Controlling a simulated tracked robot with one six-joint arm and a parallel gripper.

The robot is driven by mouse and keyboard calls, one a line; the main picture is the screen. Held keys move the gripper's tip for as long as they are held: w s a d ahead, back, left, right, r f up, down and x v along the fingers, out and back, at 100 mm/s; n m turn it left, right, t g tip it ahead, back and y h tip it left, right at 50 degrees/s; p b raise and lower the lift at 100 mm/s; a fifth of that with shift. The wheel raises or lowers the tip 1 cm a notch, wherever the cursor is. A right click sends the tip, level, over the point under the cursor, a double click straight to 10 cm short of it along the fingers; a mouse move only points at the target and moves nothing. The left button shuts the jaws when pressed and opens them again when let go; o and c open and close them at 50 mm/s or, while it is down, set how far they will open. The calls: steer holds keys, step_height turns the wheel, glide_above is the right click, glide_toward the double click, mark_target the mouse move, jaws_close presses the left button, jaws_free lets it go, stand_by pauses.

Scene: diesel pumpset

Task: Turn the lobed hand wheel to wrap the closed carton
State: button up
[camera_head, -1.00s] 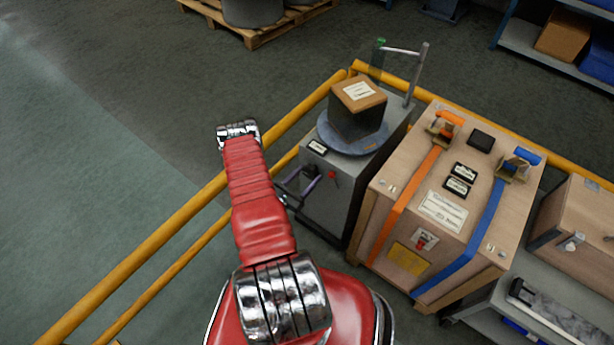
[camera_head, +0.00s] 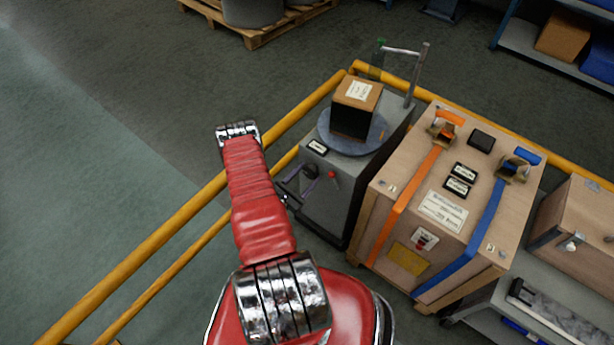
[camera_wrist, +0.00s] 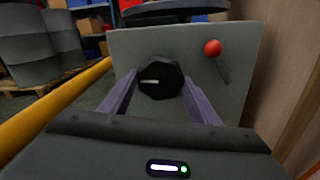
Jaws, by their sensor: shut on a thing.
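The black lobed hand wheel (camera_wrist: 160,80) is on the front of a grey machine (camera_wrist: 125,50). In the wrist view, my gripper (camera_wrist: 160,92) has its two purple fingers on either side of the wheel, shut on it. In the head view, my gripper (camera_head: 303,188) is at the machine's front, and the wheel is partly hidden. The closed carton (camera_head: 348,122) stands on a round turntable (camera_head: 327,138) on the machine. Its top is brown with a white label, and its visible sides look dark.
A red ball-ended lever (camera_wrist: 213,47) is right of the wheel. A metal post (camera_head: 418,75) rises behind the carton. Yellow rails (camera_head: 190,205) run along the left. A large wooden crate (camera_head: 385,205) with orange and blue straps stands close on the right.

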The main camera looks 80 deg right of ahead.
steer(key=m, duration=1)
steer(key=shift+m, duration=0.4)
steer(key=o, duration=1)
steer(key=shift+w, duration=0.15)
steer(key=v, duration=1.3)
steer(key=shift+a, duration=0.35)
